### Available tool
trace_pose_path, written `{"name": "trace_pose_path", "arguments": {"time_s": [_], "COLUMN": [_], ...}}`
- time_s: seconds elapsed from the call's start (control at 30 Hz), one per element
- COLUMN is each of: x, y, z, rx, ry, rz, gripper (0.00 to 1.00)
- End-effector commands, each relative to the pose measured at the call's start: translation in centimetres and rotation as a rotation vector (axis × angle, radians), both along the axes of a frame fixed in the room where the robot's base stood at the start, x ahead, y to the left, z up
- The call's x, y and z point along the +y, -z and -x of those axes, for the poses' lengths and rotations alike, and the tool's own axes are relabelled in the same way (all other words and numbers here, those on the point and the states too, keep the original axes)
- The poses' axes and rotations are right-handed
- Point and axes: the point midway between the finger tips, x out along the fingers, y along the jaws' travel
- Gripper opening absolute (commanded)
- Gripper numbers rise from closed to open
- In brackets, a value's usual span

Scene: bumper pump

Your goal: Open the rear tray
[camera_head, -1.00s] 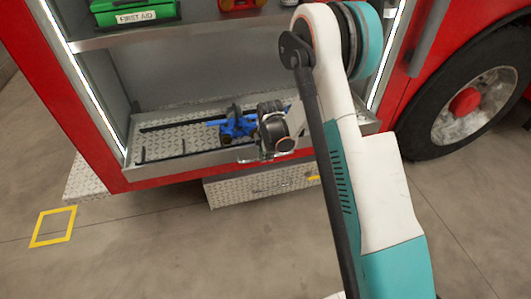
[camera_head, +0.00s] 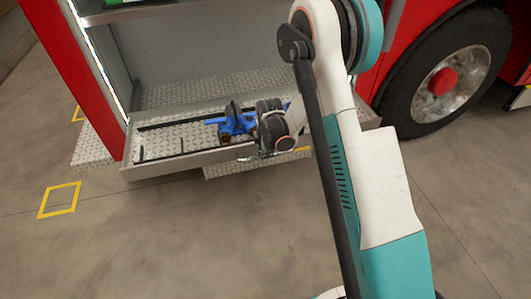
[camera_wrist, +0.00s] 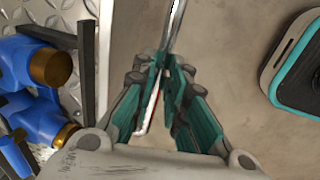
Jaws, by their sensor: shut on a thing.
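The rear tray (camera_head: 165,171) is a low grey metal drawer with a diamond-plate floor at the bottom of the red truck's compartment. It stands partly drawn out past the truck's side. A blue fitting (camera_head: 232,122) lies in it; its brass ends show in the wrist view (camera_wrist: 22,66). My gripper (camera_wrist: 168,88) is at the tray's front edge, shut on a shiny metal handle bar (camera_wrist: 177,28). In the head view my wrist hides most of the handle and the fingers.
The compartment floor (camera_head: 200,92) shows behind the tray. A diamond-plate step (camera_head: 100,147) juts out at the left, with another below the tray. A wheel (camera_head: 445,75) stands at the right. The concrete floor in front is clear, with a yellow marked square (camera_head: 58,199).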

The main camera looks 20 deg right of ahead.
Motion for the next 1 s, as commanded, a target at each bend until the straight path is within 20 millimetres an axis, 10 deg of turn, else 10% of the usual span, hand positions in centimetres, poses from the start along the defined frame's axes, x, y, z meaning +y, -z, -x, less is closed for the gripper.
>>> {"name": "trace_pose_path", "arguments": {"time_s": [0.27,0.3,0.37,1.0], "x": [0.0,0.0,0.0,0.0], "y": [0.0,0.0,0.0,-3.5], "z": [0.0,0.0,0.0,0.7], "rx": [-0.001,-0.001,-0.001,-0.001], "ry": [0.000,0.000,0.000,0.000], "rz": [0.000,0.000,0.000,0.000], "gripper": [0.00,0.22,0.33,0.33]}}
